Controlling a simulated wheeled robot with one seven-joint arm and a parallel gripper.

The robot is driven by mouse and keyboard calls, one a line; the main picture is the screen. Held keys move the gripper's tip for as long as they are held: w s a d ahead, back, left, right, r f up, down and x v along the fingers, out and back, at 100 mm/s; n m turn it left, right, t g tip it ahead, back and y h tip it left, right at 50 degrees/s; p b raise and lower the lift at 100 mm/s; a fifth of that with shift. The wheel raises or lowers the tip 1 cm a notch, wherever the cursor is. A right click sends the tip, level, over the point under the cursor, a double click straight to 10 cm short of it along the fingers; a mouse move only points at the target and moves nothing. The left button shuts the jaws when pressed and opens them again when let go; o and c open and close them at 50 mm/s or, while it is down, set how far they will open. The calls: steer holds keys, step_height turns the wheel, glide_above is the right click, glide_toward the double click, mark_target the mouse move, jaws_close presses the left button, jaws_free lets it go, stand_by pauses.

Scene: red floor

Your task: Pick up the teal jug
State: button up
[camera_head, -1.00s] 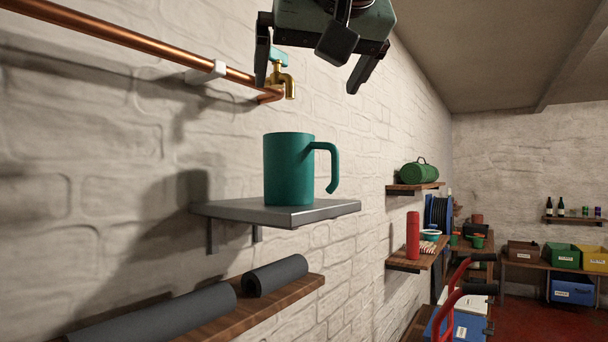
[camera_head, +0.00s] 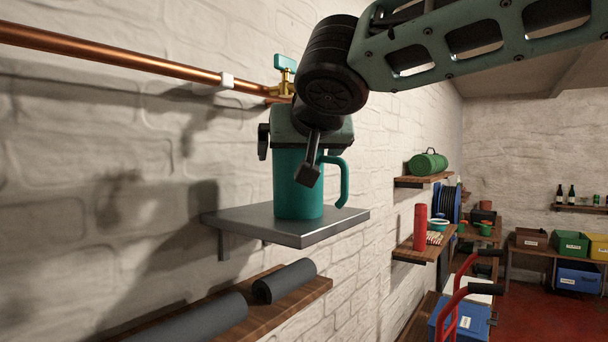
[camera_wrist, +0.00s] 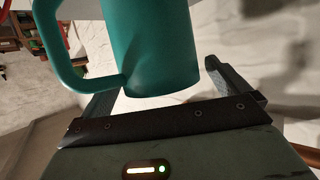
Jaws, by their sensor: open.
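The teal jug (camera_head: 290,195) stands upright on a grey metal wall shelf (camera_head: 240,221), its handle to the right. My gripper (camera_head: 300,150) is over the top of the jug in the head view and hides its rim. The jaws are open, with one finger seen left of the jug; the other side is mostly hidden. In the wrist view, the jug (camera_wrist: 155,50) appears between the two spread fingers of my gripper (camera_wrist: 155,85), with its handle by the left finger. I cannot tell whether either finger touches it.
A brass tap (camera_head: 285,78) and a copper pipe (camera_head: 130,62) run along the wall just above and behind. A lower wooden shelf (camera_head: 290,304) holds dark rolls.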

steer(key=shift+w+a+f, duration=0.1)
steer(key=shift+w+f, duration=0.05)
steer(key=shift+w, duration=0.25)
steer(key=shift+c, duration=0.3)
steer(key=c, duration=1.9)
steer(key=shift+o, duration=0.2)
steer(key=shift+r, duration=0.3)
